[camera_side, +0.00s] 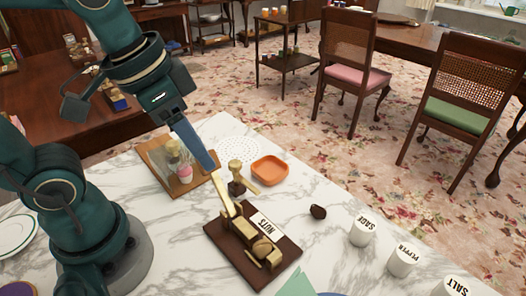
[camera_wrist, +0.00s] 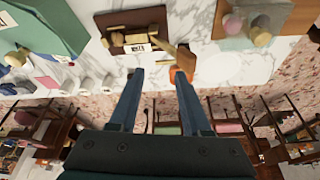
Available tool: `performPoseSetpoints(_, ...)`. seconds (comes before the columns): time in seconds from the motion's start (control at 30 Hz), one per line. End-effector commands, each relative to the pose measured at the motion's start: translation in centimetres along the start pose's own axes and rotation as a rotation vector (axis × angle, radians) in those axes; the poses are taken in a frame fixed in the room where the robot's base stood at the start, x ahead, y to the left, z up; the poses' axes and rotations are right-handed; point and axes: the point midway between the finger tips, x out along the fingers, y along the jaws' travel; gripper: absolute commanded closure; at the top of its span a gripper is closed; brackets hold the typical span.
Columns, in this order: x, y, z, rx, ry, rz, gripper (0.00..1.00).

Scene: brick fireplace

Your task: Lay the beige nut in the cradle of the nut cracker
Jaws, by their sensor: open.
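The nut cracker (camera_side: 246,240) is brass on a dark brown base with a NUTS label; it also shows in the wrist view (camera_wrist: 137,30). A dark brown nut (camera_side: 318,212) lies loose on the marble. My gripper (camera_wrist: 158,73) is open, with nothing seen between its fingers. In the side view it (camera_side: 211,170) hangs between the board and the orange dish.
The wooden board (camera_side: 203,186) carries a jar-like thing and a pink ball. White SALT (camera_side: 456,289), PEPPER (camera_side: 403,262) and a third pot (camera_side: 362,232) line the right edge. Marble is clear around the dark nut.

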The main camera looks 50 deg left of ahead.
Motion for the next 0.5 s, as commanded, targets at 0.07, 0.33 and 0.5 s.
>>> performPoseSetpoints(0.07,0.0,-0.5,1.1,-0.077,0.061,-0.03,0.52)
performPoseSetpoints(0.33,0.5,-1.2,2.5,-0.196,0.149,-0.068,0.52)
performPoseSetpoints(0.5,0.6,-1.2,2.6,-0.199,0.15,-0.069,0.52)
